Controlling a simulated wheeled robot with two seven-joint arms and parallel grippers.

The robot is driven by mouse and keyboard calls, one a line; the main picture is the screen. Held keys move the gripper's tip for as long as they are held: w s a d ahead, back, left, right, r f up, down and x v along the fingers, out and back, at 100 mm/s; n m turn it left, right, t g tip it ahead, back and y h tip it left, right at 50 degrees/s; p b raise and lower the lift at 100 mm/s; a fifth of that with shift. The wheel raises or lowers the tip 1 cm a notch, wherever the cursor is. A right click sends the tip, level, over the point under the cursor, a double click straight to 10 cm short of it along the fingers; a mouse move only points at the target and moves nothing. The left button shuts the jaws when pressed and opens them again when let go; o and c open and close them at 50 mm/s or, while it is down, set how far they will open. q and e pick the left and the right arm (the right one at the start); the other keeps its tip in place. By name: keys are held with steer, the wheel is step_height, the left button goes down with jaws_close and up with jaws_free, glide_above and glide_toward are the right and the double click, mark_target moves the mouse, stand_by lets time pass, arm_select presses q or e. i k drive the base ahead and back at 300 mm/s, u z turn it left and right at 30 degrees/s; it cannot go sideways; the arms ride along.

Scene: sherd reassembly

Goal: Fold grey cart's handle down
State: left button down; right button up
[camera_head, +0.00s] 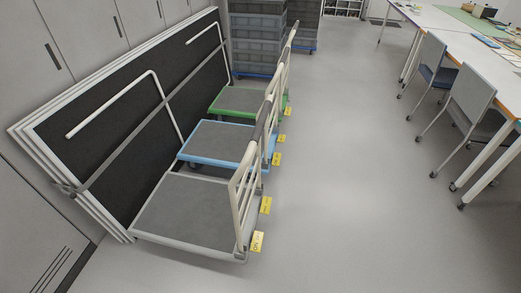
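The grey cart (186,212) is the nearest of the platform carts, with a grey deck and pale grey rim. Its handle (240,198) is a pale barred frame standing upright at the right end of the deck. A darker panel shows near the handle's top, where it overlaps the handle of the cart behind, so the exact top edge is hard to tell. Neither of my grippers is in view.
A blue-rimmed cart (212,142) and a green-rimmed cart (240,100) stand behind, handles up. Framed dark panels (100,135) lean on the cabinets at left. Yellow tags (257,241) sit at the carts' right ends. The floor (350,210) at right is clear; chairs (468,100) stand beyond.

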mark_target(254, 147)
steer(key=u, duration=0.05)
steer(key=i, duration=0.9)
steer(key=u, duration=0.7)
